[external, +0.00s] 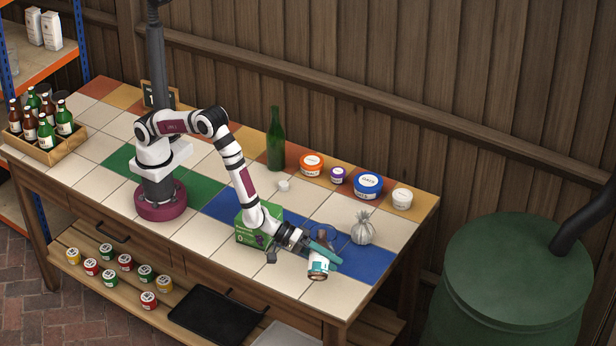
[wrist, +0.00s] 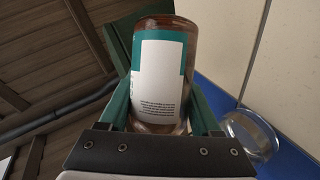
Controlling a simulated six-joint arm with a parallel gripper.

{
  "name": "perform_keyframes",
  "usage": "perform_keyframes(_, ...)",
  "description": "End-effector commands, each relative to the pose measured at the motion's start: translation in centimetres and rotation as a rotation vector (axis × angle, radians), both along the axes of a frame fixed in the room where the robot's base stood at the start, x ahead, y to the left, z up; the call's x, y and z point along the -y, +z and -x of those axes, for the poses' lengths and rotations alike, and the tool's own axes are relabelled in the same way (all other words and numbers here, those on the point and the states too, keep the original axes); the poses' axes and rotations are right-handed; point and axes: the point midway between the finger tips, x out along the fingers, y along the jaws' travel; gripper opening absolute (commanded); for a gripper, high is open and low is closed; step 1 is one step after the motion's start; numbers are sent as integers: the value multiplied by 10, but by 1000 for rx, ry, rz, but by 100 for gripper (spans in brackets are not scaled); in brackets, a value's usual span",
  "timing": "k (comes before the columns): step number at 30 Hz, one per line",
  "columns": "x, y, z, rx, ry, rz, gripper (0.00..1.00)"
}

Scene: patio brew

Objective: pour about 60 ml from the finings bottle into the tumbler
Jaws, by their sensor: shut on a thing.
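My gripper (external: 322,250) is shut on the finings bottle (external: 318,267), an amber bottle with a white and teal label, near the front right of the bench. In the wrist view the bottle (wrist: 160,75) sits between the two teal fingers (wrist: 160,118). It looks tilted in the external view; its mouth is hidden. The clear glass tumbler (wrist: 250,135) stands on the blue tiles, beside the bottle at the right of the wrist view. No stream or liquid level is discernible.
A green bottle (external: 276,140) and several tubs (external: 368,185) line the back. Front tiles (external: 345,298) are bare.

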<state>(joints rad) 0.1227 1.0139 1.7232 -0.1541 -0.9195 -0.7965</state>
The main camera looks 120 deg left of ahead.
Motion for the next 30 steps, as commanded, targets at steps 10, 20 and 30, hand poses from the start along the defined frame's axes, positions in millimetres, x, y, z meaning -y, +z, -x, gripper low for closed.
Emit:
perform_keyframes(10, -14, 38, 7, -158, 0, -341, 0)
perform_keyframes(20, -10, 16, 5, -331, 1, -708, 0)
perform_keyframes(30, -8, -19, 3, -435, 4, -934, 0)
